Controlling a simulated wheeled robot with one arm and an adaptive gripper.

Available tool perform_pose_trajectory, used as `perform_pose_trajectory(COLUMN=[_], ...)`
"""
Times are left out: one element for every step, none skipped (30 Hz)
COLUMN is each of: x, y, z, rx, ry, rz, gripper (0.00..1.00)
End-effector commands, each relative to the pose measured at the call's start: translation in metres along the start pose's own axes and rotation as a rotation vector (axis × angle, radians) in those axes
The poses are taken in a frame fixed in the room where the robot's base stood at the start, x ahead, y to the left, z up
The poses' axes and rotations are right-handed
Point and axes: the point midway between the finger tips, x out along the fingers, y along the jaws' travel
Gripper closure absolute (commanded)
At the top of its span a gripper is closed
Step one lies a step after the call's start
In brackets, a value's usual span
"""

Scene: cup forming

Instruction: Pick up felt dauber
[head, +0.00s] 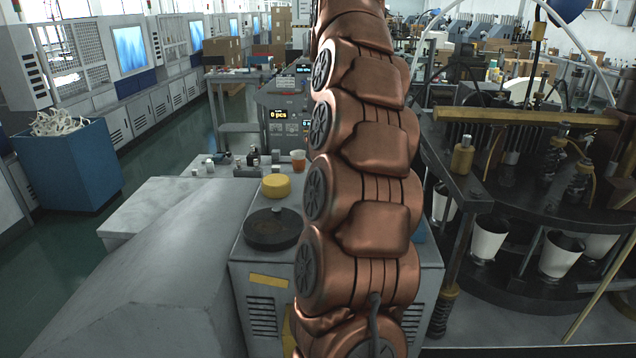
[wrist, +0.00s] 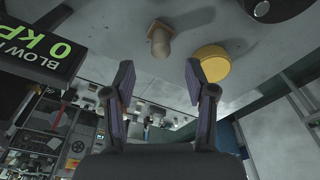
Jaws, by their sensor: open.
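A short tan-brown peg with a darker rounded end (wrist: 160,40), which looks like the felt dauber, stands on a grey surface in the wrist view. My gripper (wrist: 159,80) is open and empty, its two fingers spread apart. The peg shows beyond the gap between the fingertips, apart from both. In the head view my arm covers much of the middle and my gripper does not show. I cannot tell for certain which thing there is the dauber; a small orange cup-like thing (head: 298,161) stands near the cabinet top's far edge.
A yellow round pad (head: 276,186) lies near a black disc (head: 272,229) on the grey cabinet top. The pad (wrist: 213,62) is beyond the right fingertip in the wrist view. A display box (wrist: 45,40) is at left there. The forming machine (head: 500,205) stands right.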

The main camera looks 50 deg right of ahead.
Motion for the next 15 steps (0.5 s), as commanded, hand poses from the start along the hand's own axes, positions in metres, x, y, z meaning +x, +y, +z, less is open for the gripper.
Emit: perform_pose_trajectory(x=[0.004, 0.007, 0.010, 0.013, 0.016, 0.020, 0.023, 0.025, 0.026, 0.027, 0.027, 0.027, 0.028, 0.028, 0.030], y=[-0.001, -0.001, -0.002, -0.002, -0.002, -0.002, -0.002, -0.002, -0.002, -0.002, -0.002, -0.001, -0.001, -0.001, -0.001], z=[0.000, 0.000, 0.000, 0.000, 0.000, 0.000, 0.000, 0.000, 0.000, 0.000, 0.000, 0.000, 0.001, 0.001, 0.001], rx=[-0.001, -0.002, -0.003, -0.004, -0.004, -0.004, -0.004, -0.004, -0.003, -0.003, -0.003, -0.002, -0.002, -0.002, -0.002], ry=[0.000, -0.001, -0.001, -0.001, -0.001, -0.002, -0.002, -0.002, -0.003, -0.003, -0.003, -0.004, -0.005, -0.006, -0.008], rz=[-0.001, -0.001, -0.001, -0.001, -0.001, -0.001, -0.001, -0.001, -0.001, -0.001, -0.001, -0.001, -0.002, -0.002, -0.003], gripper=[0.44, 0.44, 0.44, 0.44, 0.44, 0.44, 0.44, 0.44, 0.44, 0.44, 0.44, 0.44, 0.44, 0.44, 0.44])
